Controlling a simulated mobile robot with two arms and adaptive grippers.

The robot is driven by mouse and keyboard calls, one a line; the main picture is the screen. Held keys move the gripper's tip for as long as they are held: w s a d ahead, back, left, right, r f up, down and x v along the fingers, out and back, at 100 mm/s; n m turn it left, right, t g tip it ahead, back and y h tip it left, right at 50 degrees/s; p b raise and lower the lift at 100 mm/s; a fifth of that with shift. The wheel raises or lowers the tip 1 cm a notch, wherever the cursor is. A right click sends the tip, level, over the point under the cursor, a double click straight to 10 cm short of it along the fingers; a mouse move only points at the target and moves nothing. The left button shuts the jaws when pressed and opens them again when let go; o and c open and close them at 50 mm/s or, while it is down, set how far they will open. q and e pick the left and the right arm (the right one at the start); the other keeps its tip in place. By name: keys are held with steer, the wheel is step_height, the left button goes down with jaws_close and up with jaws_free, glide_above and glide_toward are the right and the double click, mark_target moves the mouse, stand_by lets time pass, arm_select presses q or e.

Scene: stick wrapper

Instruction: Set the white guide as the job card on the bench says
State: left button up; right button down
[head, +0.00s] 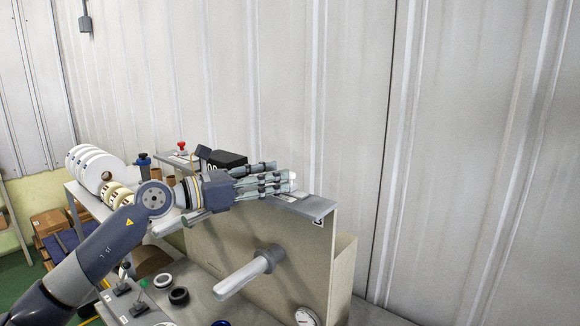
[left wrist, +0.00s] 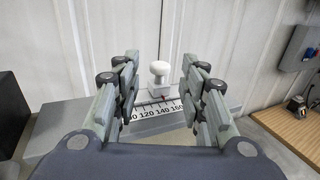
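The white guide (left wrist: 160,78) has a round knob on a pale block. It sits on a rail with a printed scale (left wrist: 153,113) in the left wrist view. A small red mark at its foot is near the 140 to 160 part of the scale; the exact reading is too small to tell. My left gripper (left wrist: 160,85) is open, its fingers on either side of the knob with gaps. In the head view my left gripper (head: 285,181) is over the machine's top rail (head: 313,205), largely hiding the guide. My right gripper and the job card are not seen.
A grey roller (head: 245,276) sticks out from the machine's panel (head: 215,245). White rolls (head: 95,165), a red knob (head: 182,146) and a black box (head: 228,158) are behind my arm. Dark rings (head: 178,296) and a dial (head: 306,316) are lower down. A wall stands close behind.

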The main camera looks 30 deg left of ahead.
mark_target(292, 173)
arm_select(q)
steer(key=x, duration=0.1)
steer(key=p, duration=0.1)
steer(key=x, duration=0.1)
steer(key=shift+w+d+r+p, duration=0.1)
steer(key=shift+w+r+p, duration=0.15)
steer(key=shift+w+p, duration=0.15)
steer(key=shift+f+p+x, duration=0.25)
steer(key=shift+p+x, duration=0.3)
steer(key=shift+x, duration=0.5)
jaws_close()
steer(key=shift+w+d+f, duration=0.15)
